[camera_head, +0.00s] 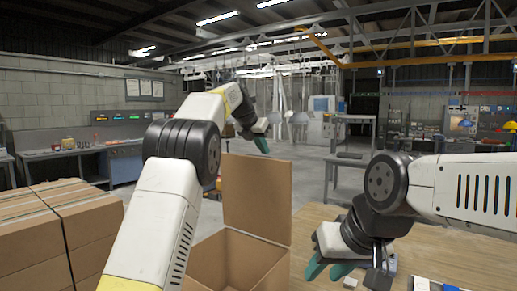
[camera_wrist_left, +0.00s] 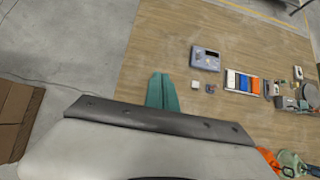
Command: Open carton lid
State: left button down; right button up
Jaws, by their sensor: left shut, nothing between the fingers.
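The brown carton (camera_head: 240,262) stands at the lower middle of the head view, with its inside showing. Its lid (camera_head: 257,195) stands upright at the far side. My left gripper (camera_head: 262,143) is above and beyond the lid's top edge, apart from it as far as I can see. In the left wrist view its teal fingertips (camera_wrist_left: 162,92) are together and empty, over the wooden table. My right gripper (camera_head: 327,268) hangs to the right of the carton, its teal fingers apart and empty. My left arm hides part of the carton's left side.
The wooden table (camera_head: 440,248) lies right of the carton, with a grey box (camera_wrist_left: 205,59) and several small items on it. Stacked closed cartons (camera_head: 40,230) stand at the left. Blue workbenches (camera_head: 125,165) line the wall. Grey floor (camera_wrist_left: 90,40) shows beside the table.

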pick_arm(q)
jog(key=shift+w+d+f, duration=0.15)
jog(key=shift+w+d, duration=0.1)
jog(key=shift+w, duration=0.15)
jog(key=shift+d, duration=0.1)
dwell(0.3)
dwell(0.4)
